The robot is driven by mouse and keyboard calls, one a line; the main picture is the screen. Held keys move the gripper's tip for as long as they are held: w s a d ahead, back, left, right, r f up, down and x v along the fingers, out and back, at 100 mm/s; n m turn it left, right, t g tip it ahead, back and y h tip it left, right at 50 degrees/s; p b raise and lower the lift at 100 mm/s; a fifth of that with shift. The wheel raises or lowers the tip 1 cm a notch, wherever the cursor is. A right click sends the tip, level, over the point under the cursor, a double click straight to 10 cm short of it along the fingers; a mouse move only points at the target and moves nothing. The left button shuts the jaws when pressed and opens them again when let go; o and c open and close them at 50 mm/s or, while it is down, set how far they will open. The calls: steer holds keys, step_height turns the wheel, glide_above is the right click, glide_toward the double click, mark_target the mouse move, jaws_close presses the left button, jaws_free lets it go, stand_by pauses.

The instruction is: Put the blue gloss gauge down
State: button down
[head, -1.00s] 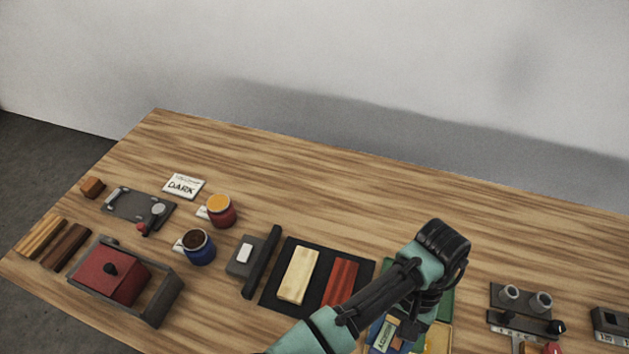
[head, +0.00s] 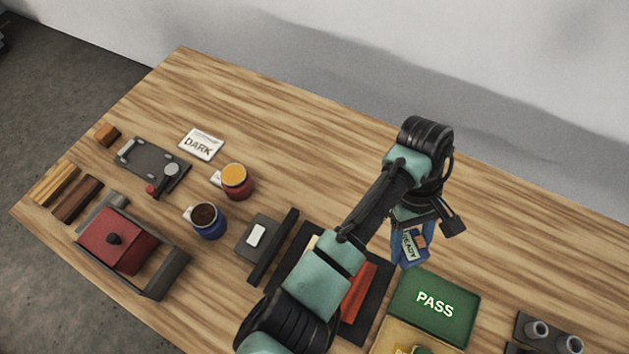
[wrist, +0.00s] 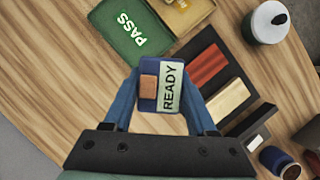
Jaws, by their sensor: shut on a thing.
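The blue gloss gauge (head: 411,247) is a small blue block with an orange patch and a pale label reading READY. My gripper (head: 408,238) is shut on it and holds it by its sides, in the air behind the green PASS tray. In the wrist view the gauge (wrist: 147,88) sits between the two blue fingers of my gripper (wrist: 160,98), its READY face towards the camera. Bare wood shows around it there. How high it hangs above the table is hard to tell.
The green PASS tray (head: 433,306) adjoins a yellow tray (head: 392,337). A dark mat (head: 377,302) with a red panel (head: 358,292) and a pale panel (wrist: 227,101) lies left of them. Blue (head: 208,221) and red pots (head: 237,182) stand further left. The wood behind is clear.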

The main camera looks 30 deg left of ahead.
steer(key=n, duration=0.1)
steer(key=n+t+h, duration=0.1)
steer(key=n, duration=0.1)
steer(key=shift+w+r, duration=0.1)
steer(key=shift+r, duration=0.2)
steer(key=s+a+f+n+t+y, duration=0.1)
steer(key=s+a+n+t, duration=0.25)
steer(key=a+n, duration=0.55)
steer(key=s+a+f+n+t+y, duration=0.1)
steer(key=s+a+n+t, duration=0.25)
steer(key=a+n, duration=0.5)
steer(key=f, duration=0.1)
steer(key=f+n, duration=0.1)
steer(key=f, duration=0.1)
steer(key=d+f+n, duration=0.1)
steer(key=f, duration=0.1)
steer(key=shift+s+f+g, duration=0.2)
steer(key=shift+s+g, duration=0.1)
steer(key=shift+s, duration=0.1)
steer(key=shift+f, duration=2.5)
steer(key=shift+f, duration=0.2)
steer(key=shift+c, duration=1)
jaws_free()
